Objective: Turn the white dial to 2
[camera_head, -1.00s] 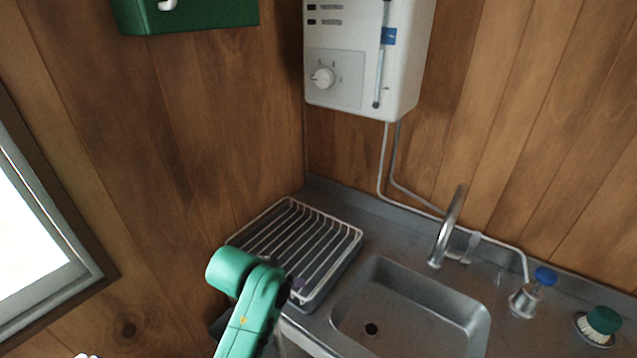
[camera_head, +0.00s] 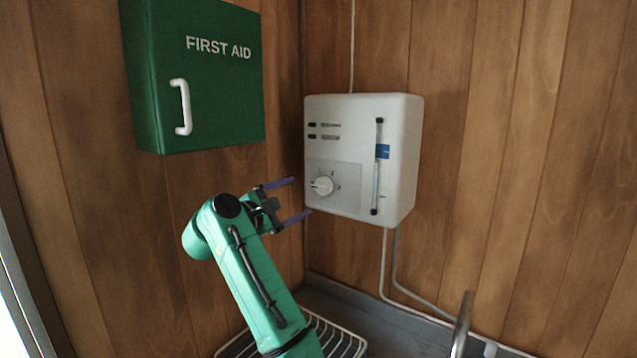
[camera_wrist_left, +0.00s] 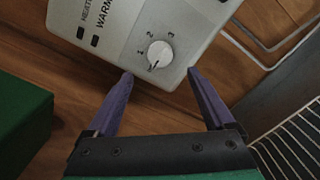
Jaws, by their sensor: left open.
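The white dial (camera_head: 323,186) is a round knob on a grey panel at the lower left of the white wall heater (camera_head: 350,120). In the left wrist view the dial (camera_wrist_left: 160,54) has numbers around it, with 2 and 3 above it. A small dark mark shows at its lower left edge, away from the 2. My left gripper (camera_head: 302,197) is open and empty, its purple fingers pointing toward the dial. In the left wrist view, its fingertips (camera_wrist_left: 160,73) lie either side of and below the dial, apart from it. My right gripper is not in view.
A green first aid box (camera_head: 205,75) with a white handle hangs on the wall left of the heater. Below are a dish rack (camera_head: 345,345) and a tap (camera_head: 463,325). Pipes (camera_head: 389,265) run down from the heater. The wall right of the heater is bare.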

